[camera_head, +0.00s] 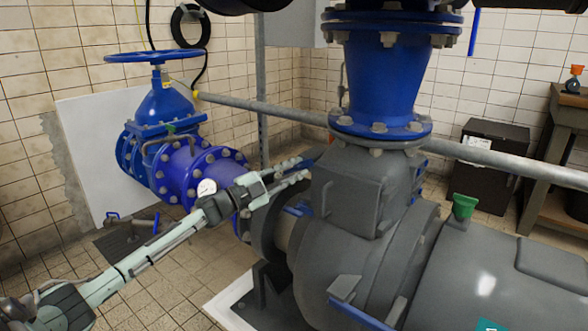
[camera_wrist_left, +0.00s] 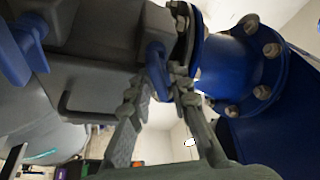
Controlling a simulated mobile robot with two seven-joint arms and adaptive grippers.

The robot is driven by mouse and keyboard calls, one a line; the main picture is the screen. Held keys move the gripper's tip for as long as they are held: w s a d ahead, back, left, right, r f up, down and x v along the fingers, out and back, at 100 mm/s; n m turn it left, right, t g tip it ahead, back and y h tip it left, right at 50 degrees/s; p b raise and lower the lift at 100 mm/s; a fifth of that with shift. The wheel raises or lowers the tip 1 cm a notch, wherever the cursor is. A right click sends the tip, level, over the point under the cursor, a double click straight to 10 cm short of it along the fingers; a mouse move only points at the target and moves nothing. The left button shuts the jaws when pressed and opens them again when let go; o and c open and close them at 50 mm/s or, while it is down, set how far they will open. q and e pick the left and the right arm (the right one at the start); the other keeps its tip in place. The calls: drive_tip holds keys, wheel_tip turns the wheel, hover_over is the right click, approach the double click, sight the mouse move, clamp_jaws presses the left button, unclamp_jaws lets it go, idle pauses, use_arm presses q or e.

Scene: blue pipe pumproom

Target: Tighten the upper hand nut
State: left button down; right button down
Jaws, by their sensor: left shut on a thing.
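The upper hand nut is a blue winged piece (camera_wrist_left: 155,56) beside the grey pump housing. In the left wrist view it sits between the fingertips of my left gripper (camera_wrist_left: 160,82). In the head view, my left gripper (camera_head: 298,169) reaches in from the left to the side of the grey pump block, with its fingers close together around the nut. The fingers and the pump hide most of the nut there. Another blue hand nut (camera_head: 297,210) shows lower on the pump. My right gripper is not in view.
The grey pump (camera_head: 345,235) fills the middle, with a blue flanged pipe (camera_head: 380,80) above it. A blue valve with a handwheel (camera_head: 155,57) and a small gauge (camera_head: 206,187) stand left. The tiled floor at lower left is partly free.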

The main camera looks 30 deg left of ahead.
use_arm(q)
drive_tip(key=m+g, duration=0.1)
drive_tip(key=m, duration=0.2)
drive_tip(key=shift+p, duration=0.3)
drive_tip(key=shift+f+m+g+p, duration=0.1)
drive_tip(key=shift+m+g+p, duration=0.45)
drive_tip(key=shift+m, duration=0.85)
drive_tip(key=shift+d+f+m, duration=0.1)
drive_tip(key=shift+m, duration=0.3)
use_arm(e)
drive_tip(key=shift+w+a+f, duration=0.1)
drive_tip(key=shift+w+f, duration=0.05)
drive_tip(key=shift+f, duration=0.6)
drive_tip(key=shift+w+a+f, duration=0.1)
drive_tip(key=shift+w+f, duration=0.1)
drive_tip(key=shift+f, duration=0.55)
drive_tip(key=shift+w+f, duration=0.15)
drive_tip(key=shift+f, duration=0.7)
use_arm(q)
drive_tip(key=c, duration=1.6)
unclamp_jaws()
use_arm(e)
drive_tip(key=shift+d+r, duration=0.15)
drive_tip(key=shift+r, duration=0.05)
